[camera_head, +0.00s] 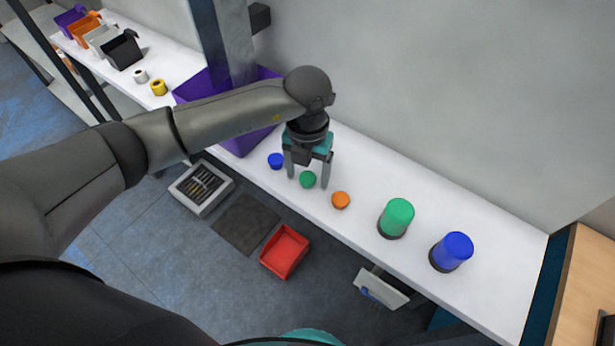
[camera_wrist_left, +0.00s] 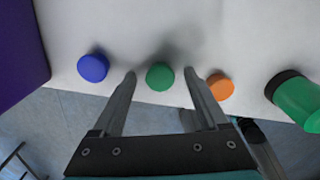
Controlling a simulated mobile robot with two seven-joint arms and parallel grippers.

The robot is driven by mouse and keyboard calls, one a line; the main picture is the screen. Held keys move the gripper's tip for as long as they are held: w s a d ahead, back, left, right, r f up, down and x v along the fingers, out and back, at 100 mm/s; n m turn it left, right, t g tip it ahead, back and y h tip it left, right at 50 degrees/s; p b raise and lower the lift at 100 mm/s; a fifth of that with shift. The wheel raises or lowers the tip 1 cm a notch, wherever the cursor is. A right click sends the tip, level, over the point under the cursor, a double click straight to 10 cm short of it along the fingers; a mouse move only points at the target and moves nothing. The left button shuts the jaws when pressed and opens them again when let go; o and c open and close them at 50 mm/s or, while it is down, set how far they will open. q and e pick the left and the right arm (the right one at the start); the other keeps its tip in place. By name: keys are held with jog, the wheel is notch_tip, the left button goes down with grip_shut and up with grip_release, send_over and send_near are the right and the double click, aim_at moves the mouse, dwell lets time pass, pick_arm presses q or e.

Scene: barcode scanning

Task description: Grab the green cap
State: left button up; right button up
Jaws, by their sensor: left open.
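The green cap (camera_head: 308,179) lies on the white table between a blue cap (camera_head: 276,161) and an orange cap (camera_head: 341,200). My left gripper (camera_head: 308,184) is open and points down at the green cap, with a finger on either side of it in the picture. In the left wrist view the green cap (camera_wrist_left: 160,76) shows just past and between the two open fingertips (camera_wrist_left: 160,74). The blue cap (camera_wrist_left: 93,68) is left of the fingers and the orange cap (camera_wrist_left: 220,87) is close to the right fingertip. I cannot tell whether the fingers reach the cap's height. My right gripper is not in view.
A green cylinder (camera_head: 397,216) and a blue cylinder (camera_head: 452,251) stand farther right on the white table (camera_head: 490,290). A purple bin (camera_head: 240,142) is on the left. A red tray (camera_head: 285,252) sits below the table's front edge. The wall runs behind.

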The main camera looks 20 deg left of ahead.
pick_arm(q)
jog(key=shift+c, duration=0.2)
grip_shut()
dwell(0.4)
